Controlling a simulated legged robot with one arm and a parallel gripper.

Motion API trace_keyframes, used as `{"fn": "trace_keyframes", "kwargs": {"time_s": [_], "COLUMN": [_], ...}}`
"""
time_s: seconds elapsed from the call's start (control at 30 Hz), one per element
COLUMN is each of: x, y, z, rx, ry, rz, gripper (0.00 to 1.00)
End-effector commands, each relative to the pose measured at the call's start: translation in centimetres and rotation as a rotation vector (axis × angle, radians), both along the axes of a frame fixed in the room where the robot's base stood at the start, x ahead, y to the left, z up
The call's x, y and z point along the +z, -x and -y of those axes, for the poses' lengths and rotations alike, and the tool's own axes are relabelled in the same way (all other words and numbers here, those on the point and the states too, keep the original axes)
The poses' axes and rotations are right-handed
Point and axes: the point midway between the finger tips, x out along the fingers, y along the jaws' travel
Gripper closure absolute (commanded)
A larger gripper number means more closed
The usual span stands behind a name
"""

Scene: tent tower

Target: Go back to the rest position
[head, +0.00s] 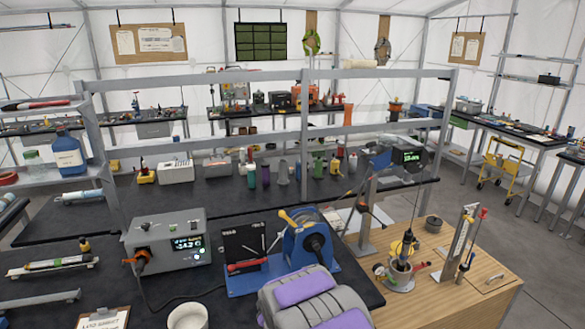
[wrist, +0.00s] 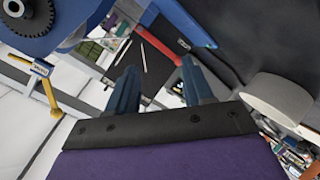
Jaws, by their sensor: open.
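My gripper (wrist: 160,92) shows in the wrist view with its two dark blue-grey fingers apart and nothing between them. In the head view my arm, grey with purple pads, shows at the bottom centre, folded low in front of the bench; the fingers cannot be made out there. A blue reel machine (head: 307,240) stands on the black bench just beyond the arm. In the wrist view part of the blue machine (wrist: 45,25) shows at the upper left, apart from the fingers.
The black bench (head: 190,290) holds a grey box with a lit display (head: 167,243), a white cup (head: 188,316) and a clipboard (head: 103,318). A wooden table (head: 430,300) with a stand and small tools is at the right. Open floor (head: 540,260) shows at the far right.

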Motion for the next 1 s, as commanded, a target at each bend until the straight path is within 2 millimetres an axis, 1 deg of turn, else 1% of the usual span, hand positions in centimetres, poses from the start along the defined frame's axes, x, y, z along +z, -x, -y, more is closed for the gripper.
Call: {"fn": "trace_keyframes", "kwargs": {"time_s": [0.03,0.13,0.27,0.37,0.47,0.57,0.6,0.67,0.7,0.77,0.97,1.0], "x": [1.2,2.6,4.4,5.9,7.2,8.5,9.1,9.8,10.4,11.1,13.6,14.1], "y": [0.3,1.5,3.9,6.3,9.2,12.5,14.0,16.3,17.8,20.3,29.1,31.1], "z": [1.3,3.7,6.6,8.7,10.8,12.8,13.6,14.6,15.3,16.3,18.9,19.3], "rx": [-0.032,-0.097,-0.186,-0.256,-0.330,-0.407,-0.440,-0.488,-0.520,-0.570,-0.738,-0.773], "ry": [-0.015,-0.042,-0.079,-0.107,-0.135,-0.161,-0.171,-0.186,-0.197,-0.209,-0.249,-0.255], "rz": [-0.044,-0.152,-0.292,-0.393,-0.494,-0.597,-0.637,-0.697,-0.734,-0.792,-0.975,-1.014], "gripper": [0.49,0.49,0.49,0.49,0.49,0.49,0.49,0.49,0.49,0.49,0.49,0.49]}}
